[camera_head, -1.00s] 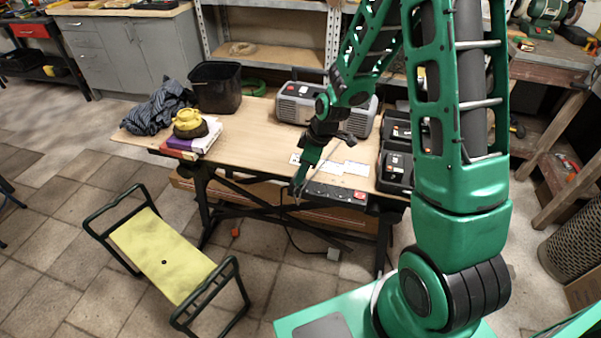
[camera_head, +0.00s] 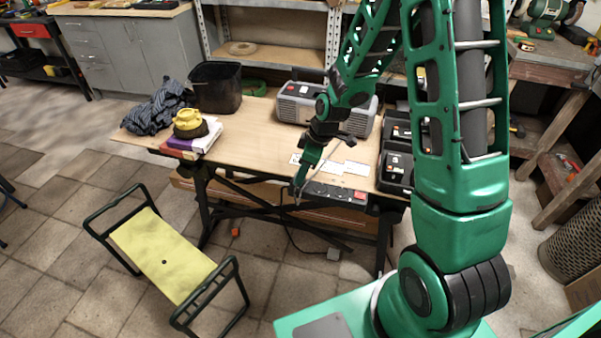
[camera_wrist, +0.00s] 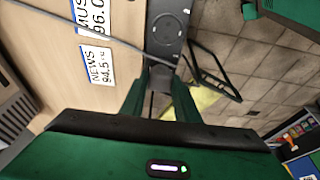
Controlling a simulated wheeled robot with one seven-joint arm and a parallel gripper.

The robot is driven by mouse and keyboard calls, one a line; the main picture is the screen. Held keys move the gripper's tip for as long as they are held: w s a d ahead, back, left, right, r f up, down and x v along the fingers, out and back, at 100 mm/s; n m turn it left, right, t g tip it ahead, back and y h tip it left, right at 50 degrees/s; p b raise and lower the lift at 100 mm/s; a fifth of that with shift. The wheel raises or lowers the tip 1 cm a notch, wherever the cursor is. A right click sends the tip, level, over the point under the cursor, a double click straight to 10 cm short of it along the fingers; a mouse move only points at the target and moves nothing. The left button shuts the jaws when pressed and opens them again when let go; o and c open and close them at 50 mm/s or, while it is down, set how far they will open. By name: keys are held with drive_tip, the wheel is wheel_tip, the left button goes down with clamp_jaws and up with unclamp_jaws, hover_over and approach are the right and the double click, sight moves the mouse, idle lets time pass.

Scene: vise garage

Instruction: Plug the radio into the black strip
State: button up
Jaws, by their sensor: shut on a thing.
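The radio (camera_head: 294,103) is a grey and black box at the back of the wooden table. The black strip (camera_head: 340,194) lies along the table's front edge, with a red switch at its right end. In the wrist view the strip (camera_wrist: 167,40) shows a round socket just beyond the fingers. My gripper (camera_head: 298,193) is low over the strip's left end. In the wrist view my gripper (camera_wrist: 158,88) is shut on a small dark plug, mostly hidden between the fingers. A grey cable (camera_wrist: 127,44) runs across the view near the fingertips. I cannot tell whether the plug touches the strip.
Paper labels (camera_wrist: 98,67) lie on the table beside the strip. Black cases (camera_head: 396,170) stand at the right, and books (camera_head: 196,142), a cloth (camera_head: 158,108) and a black bin (camera_head: 216,88) at the left. A yellow kneeler bench (camera_head: 163,258) stands on the floor in front.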

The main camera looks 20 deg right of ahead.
drive_tip(key=shift+f, duration=0.45)
drive_tip(key=o, duration=1)
drive_tip(key=shift+o, duration=0.2)
drive_tip(key=shift+r, duration=0.1)
drive_tip(key=v, duration=1)
drive_tip(key=shift+r, duration=0.2)
drive_tip(key=shift+s+d, duration=0.1)
drive_tip(key=shift+d, duration=0.05)
drive_tip(key=s+d+r+m+h, duration=0.2)
drive_tip(key=s+d+r+m, duration=0.6)
drive_tip(key=s+d, duration=0.3)
drive_tip(key=s+d+r+m+g, duration=0.1)
drive_tip(key=s+m, duration=0.3)
drive_tip(key=s, duration=0.5)
drive_tip(key=s+d+r+m+g, duration=0.1)
drive_tip(key=s+d+r+m, duration=0.1)
drive_tip(key=s+m, duration=0.3)
drive_tip(key=s+r, duration=0.1)
drive_tip(key=s, duration=0.3)
drive_tip(key=shift+h, duration=0.3)
